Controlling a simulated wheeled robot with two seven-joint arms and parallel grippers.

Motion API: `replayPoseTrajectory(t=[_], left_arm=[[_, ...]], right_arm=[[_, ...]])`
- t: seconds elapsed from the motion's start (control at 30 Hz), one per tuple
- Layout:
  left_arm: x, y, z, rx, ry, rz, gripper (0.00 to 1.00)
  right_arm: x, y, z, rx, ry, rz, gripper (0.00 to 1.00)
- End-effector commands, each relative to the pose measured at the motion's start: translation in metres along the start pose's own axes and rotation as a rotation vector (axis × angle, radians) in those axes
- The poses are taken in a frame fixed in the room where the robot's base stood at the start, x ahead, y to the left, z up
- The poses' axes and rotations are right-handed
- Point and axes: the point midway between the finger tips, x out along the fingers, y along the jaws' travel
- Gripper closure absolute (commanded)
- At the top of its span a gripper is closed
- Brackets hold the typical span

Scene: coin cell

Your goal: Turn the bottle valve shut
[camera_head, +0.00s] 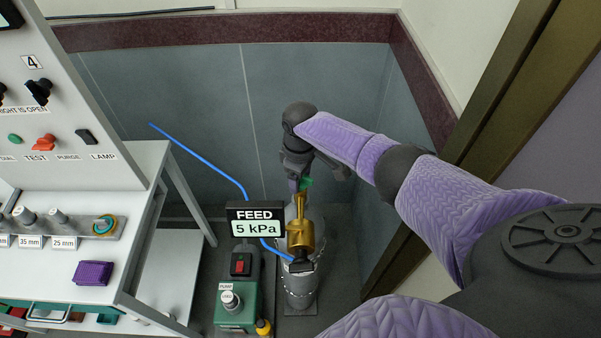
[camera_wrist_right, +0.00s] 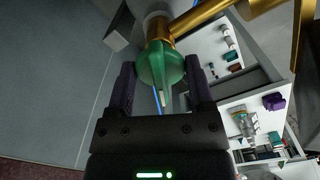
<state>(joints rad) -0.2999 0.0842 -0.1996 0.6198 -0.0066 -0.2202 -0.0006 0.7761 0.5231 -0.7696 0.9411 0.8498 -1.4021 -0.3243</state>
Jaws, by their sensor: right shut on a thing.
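The gas bottle (camera_head: 301,289) is a silver cylinder standing upright on the floor at the wall. A brass valve (camera_head: 300,234) sits on top of it, with a green knob (camera_head: 306,183) at the upper end of its stem. My right gripper (camera_head: 303,177) reaches down from above and is shut on the green knob. In the right wrist view the green knob (camera_wrist_right: 161,65) lies between the two dark fingers, with brass parts (camera_wrist_right: 200,14) beyond it. My left gripper is not in view.
A green pump (camera_head: 237,305) with a red switch stands left of the bottle. A blue hose (camera_head: 206,165) runs to the valve area. A white bench (camera_head: 145,235) and a switch panel (camera_head: 75,100) fill the left. A brown door frame (camera_head: 470,130) is at right.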

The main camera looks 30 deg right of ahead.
Motion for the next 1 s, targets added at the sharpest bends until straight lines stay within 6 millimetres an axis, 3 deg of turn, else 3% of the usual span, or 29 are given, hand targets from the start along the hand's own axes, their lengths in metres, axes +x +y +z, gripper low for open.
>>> replayPoseTrajectory(t=[0.5, 1.0], left_arm=[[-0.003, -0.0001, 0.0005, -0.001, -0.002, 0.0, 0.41], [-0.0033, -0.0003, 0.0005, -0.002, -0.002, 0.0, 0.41]], right_arm=[[-0.0012, 0.0005, -0.001, -0.39, 0.004, 0.002, 0.92], [-0.0015, 0.0004, -0.0013, -0.514, 0.004, 0.002, 0.91]])
